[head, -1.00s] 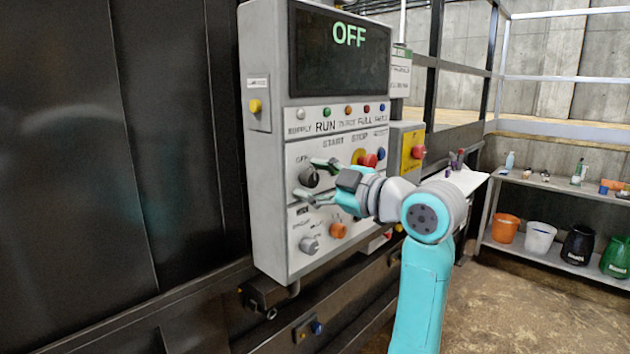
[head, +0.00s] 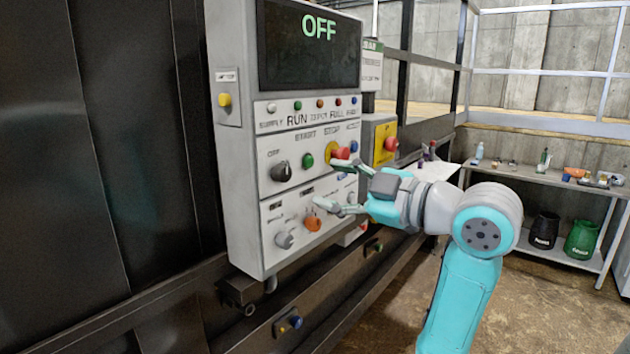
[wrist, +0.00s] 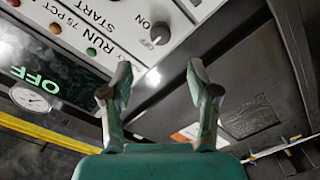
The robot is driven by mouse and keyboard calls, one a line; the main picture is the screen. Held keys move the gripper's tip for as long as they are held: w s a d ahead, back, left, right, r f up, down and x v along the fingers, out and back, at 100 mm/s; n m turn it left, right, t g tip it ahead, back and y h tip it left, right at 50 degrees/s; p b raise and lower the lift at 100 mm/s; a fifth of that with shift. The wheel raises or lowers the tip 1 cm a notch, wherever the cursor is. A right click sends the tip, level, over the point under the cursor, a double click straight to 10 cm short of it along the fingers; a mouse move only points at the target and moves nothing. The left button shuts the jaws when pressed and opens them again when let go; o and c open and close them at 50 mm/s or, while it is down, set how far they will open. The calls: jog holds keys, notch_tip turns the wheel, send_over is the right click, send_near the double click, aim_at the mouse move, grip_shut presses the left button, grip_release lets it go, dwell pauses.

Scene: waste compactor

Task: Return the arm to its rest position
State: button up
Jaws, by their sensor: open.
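My gripper (head: 328,186) is open and empty in front of the grey control panel (head: 235,150), to the right of the black rotary knob (head: 281,172). Its two fingers are spread, and nothing lies between them in the wrist view (wrist: 160,80). The knob also shows in the wrist view (wrist: 160,33), beyond the fingertips and apart from them. My arm is stretched out from the right. The panel's display (head: 310,45) reads OFF. Whether the fingertips touch the panel cannot be told from the head view.
A red stop button (head: 341,153), an orange knob (head: 312,223) and a grey knob (head: 284,240) stick out from the panel near my gripper. A yellow box with a red button (head: 391,144) is behind. A shelf (head: 525,184) with buckets stands at the right.

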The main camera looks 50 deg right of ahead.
jog(key=shift+s, duration=0.6)
jog(key=w+a+f+m+h, duration=0.1)
jog(key=w+a+f+m, duration=0.2)
jog(key=f, duration=0.5)
jog(key=w+a+f+m, duration=0.1)
jog(key=w+f+m, duration=0.3)
jog(key=f, duration=0.5)
jog(key=s+a+f+m+h, duration=0.1)
jog(key=s+a+f+m, duration=0.25)
jog(key=f, duration=0.45)
jog(key=s+a+f+m+h, duration=0.15)
jog(key=a+f, duration=0.25)
jog(key=f, duration=0.4)
jog(key=s+a+f+g, duration=0.1)
jog(key=s+a+f, duration=0.5)
jog(key=s, duration=0.4)
jog(key=s+a+f+g, duration=0.2)
jog(key=s+a+f, duration=0.2)
jog(key=s+f, duration=0.45)
jog(key=s+a+r+n+y, duration=0.1)
jog(key=s+a+n+y, duration=0.1)
jog(key=s, duration=0.9)
jog(key=shift+a+r, duration=0.3)
jog(key=shift+a, duration=0.05)
jog(key=shift+y, duration=0.25)
